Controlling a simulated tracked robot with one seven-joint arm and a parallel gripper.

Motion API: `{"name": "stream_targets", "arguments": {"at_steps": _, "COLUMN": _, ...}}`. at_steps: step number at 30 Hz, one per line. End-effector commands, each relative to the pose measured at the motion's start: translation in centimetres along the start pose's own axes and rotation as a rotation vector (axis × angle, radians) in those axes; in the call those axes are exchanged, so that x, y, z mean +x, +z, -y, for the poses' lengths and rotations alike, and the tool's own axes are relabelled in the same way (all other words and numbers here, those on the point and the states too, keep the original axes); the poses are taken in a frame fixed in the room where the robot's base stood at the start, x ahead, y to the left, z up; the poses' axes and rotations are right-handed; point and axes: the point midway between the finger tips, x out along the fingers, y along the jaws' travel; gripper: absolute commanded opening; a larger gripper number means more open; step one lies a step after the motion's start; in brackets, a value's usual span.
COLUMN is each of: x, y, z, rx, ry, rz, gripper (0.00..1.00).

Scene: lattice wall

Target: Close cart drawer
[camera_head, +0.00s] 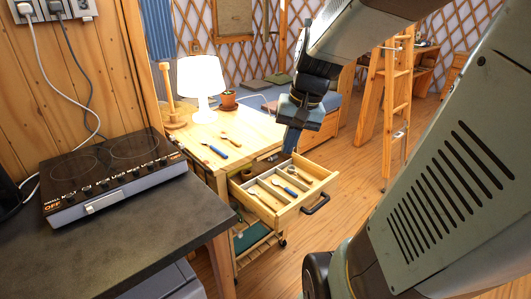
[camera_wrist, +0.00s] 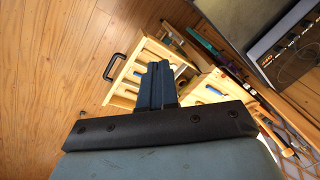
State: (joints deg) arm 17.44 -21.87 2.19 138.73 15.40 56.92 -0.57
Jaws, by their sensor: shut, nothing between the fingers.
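The wooden cart (camera_head: 250,137) stands right of the dark counter, and its drawer (camera_head: 300,203) is pulled out toward the lower right. The drawer has a black handle (camera_head: 316,204) on its front and holds cutlery in compartments, including a blue-handled piece (camera_head: 285,187). My gripper (camera_head: 290,140) is shut and empty, pointing down above the drawer's back right part; I cannot tell whether it touches. In the wrist view the shut fingers (camera_wrist: 156,82) overlap the open drawer, hiding part of it, and the handle (camera_wrist: 115,66) shows to their left.
A black cooktop (camera_head: 110,165) sits on the counter (camera_head: 120,225) at left. Wooden floor (camera_head: 345,165) is clear beyond the drawer; a ladder (camera_head: 398,100) stands behind.

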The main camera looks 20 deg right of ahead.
Motion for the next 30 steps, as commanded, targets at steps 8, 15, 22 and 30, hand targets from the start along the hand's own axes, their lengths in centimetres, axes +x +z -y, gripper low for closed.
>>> {"name": "stream_targets", "arguments": {"at_steps": 8, "x": 4.2, "y": -4.1, "z": -2.9, "rx": 0.288, "ry": -0.117, "rz": 0.181, "gripper": 0.00}}
{"name": "stream_targets", "arguments": {"at_steps": 15, "x": 7.8, "y": -7.4, "z": -6.3, "rx": 0.537, "ry": -0.250, "rz": 0.308, "gripper": 0.00}}
{"name": "stream_targets", "arguments": {"at_steps": 22, "x": 11.2, "y": -10.2, "z": -10.4, "rx": 0.777, "ry": -0.407, "rz": 0.409, "gripper": 0.00}}
{"name": "stream_targets", "arguments": {"at_steps": 30, "x": 15.2, "y": -12.7, "z": -16.4, "rx": 1.059, "ry": -0.625, "rz": 0.497, "gripper": 0.00}}
